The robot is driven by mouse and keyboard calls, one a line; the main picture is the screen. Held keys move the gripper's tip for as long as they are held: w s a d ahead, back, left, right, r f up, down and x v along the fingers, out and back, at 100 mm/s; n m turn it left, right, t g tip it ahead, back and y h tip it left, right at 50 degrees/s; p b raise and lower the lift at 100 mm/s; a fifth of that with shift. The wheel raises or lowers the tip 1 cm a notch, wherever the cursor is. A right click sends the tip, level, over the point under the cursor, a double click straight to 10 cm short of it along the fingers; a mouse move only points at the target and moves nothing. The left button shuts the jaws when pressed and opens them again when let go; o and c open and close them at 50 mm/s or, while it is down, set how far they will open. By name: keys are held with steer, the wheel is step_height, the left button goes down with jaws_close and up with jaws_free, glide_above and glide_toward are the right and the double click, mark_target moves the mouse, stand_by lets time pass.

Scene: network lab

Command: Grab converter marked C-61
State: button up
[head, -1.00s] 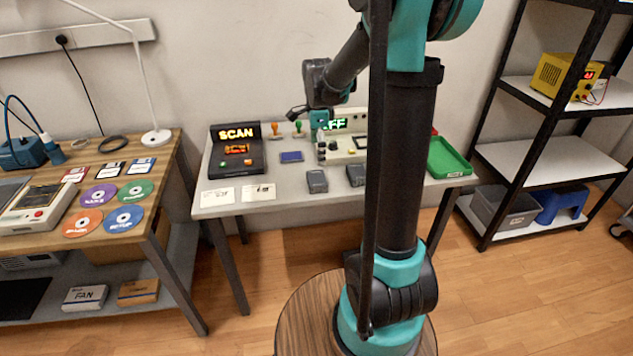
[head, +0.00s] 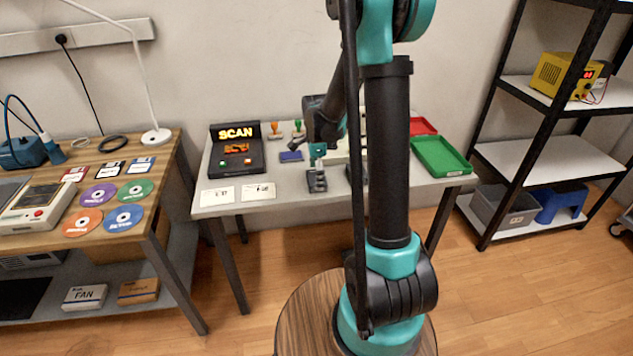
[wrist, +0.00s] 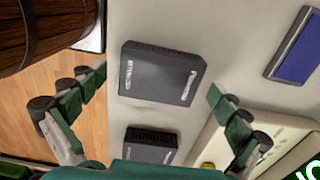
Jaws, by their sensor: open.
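Two dark grey box-shaped converters lie on the grey table. In the wrist view, one converter (wrist: 160,75) lies between my spread fingers, with pale label marks too blurred to read. The other converter (wrist: 150,145) lies beside it, lower in that view and partly cut off by my gripper's body. My gripper (wrist: 157,86) is open and empty. In the head view, my gripper (head: 317,178) is over the left converter (head: 319,199) and hides much of it. The right converter (head: 354,174) is mostly behind my arm. I cannot tell which one is marked C-61.
A scan console (head: 237,150), two white cards (head: 218,197), a blue pad (wrist: 298,45) and stamps (head: 275,130) share the table (head: 270,213). A beige device (wrist: 285,130) stands close to my right finger in the wrist view. A green tray (head: 442,157) is at the right.

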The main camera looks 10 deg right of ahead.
steer(key=c, duration=1.4)
steer(key=shift+r, duration=0.15)
